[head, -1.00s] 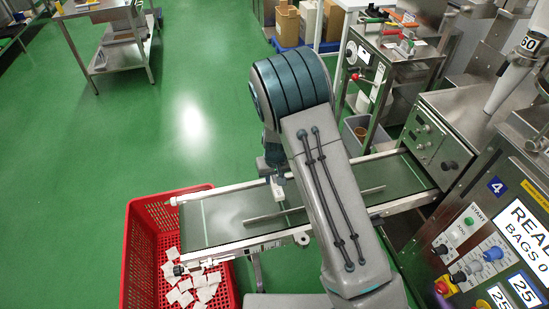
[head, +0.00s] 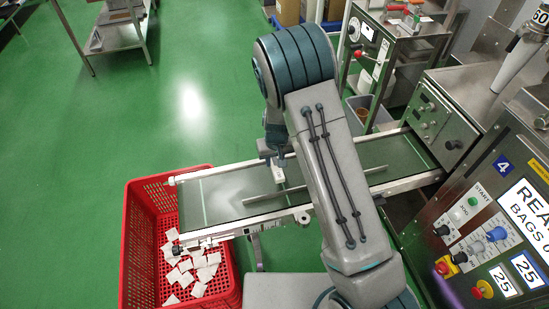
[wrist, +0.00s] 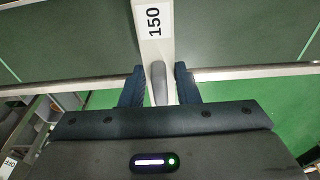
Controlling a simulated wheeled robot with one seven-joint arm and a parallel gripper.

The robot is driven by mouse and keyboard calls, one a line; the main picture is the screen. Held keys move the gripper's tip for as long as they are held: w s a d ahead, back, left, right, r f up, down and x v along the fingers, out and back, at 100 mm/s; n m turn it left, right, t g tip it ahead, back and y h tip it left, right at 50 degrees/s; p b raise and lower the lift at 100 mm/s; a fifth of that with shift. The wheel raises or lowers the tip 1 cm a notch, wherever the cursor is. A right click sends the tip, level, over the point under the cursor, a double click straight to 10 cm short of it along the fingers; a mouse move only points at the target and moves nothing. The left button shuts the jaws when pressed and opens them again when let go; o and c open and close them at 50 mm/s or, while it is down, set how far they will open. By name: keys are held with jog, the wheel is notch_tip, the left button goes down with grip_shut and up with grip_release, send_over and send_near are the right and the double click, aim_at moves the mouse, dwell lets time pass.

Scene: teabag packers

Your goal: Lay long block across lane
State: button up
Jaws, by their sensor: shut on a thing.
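The long block (wrist: 153,45) is a pale bar with a "150" label in the wrist view. My gripper (wrist: 160,72) is shut on its grey grip, one dark finger on each side. The block points away from my gripper over the green conveyor belt, past the near-side metal rail of that view. In the head view the block (head: 279,174) shows as a small white piece below my gripper (head: 275,158), over the belt (head: 235,190). A thin rod (head: 318,186) runs lengthwise along the belt. I cannot tell whether the block touches the belt or rails; my arm hides part of it.
A red crate (head: 135,240) with several white teabags stands at the belt's left end. A steel machine with a control panel (head: 475,225) stands at the right. A steel cart (head: 395,60) is behind the belt. Green floor is open at the left.

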aim_at(274, 165)
jog(key=shift+f+b, duration=1)
jog(key=shift+f, duration=0.55)
jog(key=shift+f+b, duration=2.1)
jog(key=shift+b, duration=0.05)
dwell(0.6)
jog(key=o, duration=1.1)
jog(key=shift+c, duration=0.2)
jog(key=shift+r, duration=0.15)
jog(key=r, duration=0.4)
jog(key=s+r, duration=0.1)
jog(key=r, duration=0.7)
jog(key=shift+s+d+p, duration=0.25)
jog(key=shift+s+p, duration=0.05)
jog(key=shift+s, duration=0.05)
jog(key=shift+s+r, duration=0.15)
jog(key=shift+r, duration=0.6)
